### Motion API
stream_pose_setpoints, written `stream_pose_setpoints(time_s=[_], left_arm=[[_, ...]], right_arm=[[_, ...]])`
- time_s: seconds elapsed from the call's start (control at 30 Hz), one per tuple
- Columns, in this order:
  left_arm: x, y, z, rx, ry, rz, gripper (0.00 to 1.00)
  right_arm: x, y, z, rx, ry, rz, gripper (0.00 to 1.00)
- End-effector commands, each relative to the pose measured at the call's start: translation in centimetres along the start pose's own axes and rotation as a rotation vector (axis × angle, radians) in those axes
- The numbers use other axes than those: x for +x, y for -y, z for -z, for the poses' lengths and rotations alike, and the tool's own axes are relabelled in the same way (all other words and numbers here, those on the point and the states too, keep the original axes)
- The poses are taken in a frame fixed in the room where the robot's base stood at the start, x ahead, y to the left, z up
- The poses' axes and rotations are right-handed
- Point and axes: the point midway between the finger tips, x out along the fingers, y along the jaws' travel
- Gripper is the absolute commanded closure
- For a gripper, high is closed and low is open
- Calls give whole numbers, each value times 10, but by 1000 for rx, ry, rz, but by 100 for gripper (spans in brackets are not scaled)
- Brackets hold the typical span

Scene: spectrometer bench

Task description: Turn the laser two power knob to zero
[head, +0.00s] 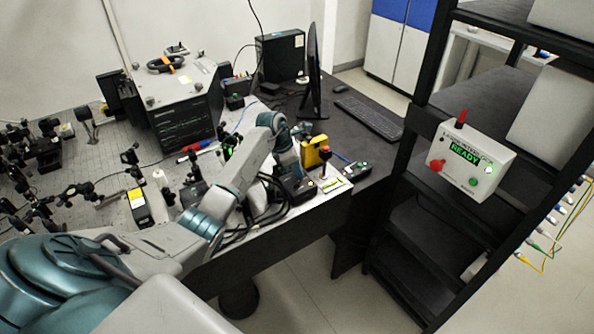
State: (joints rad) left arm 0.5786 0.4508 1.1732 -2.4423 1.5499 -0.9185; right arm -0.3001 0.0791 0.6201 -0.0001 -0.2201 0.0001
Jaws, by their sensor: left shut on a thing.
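My left arm comes in from the lower left, reaches over the bench and bends down at the wrist. My left gripper (290,168) points down at a small black box (299,189) near the bench's front edge. It is shut on what seems to be the power knob on that box; the fingers and wrist hide most of the knob. I cannot read its setting or any label. Another small black box (194,192) with a green part stands to the left, beside my forearm. My right gripper is out of view.
Dark cables loop below the wrist. A monitor (316,75) and keyboard (369,117) stand behind. A black rack holds a white box reading READY (468,158) at right.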

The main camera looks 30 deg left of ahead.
Motion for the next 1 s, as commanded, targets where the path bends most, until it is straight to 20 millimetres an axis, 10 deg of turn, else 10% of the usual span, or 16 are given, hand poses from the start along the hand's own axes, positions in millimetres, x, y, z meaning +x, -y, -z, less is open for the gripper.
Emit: stream_pose_setpoints(time_s=[1.0], left_arm=[[-1, 3, -1, -369, 1, -155, 100]], right_arm=[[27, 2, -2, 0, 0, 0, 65]])
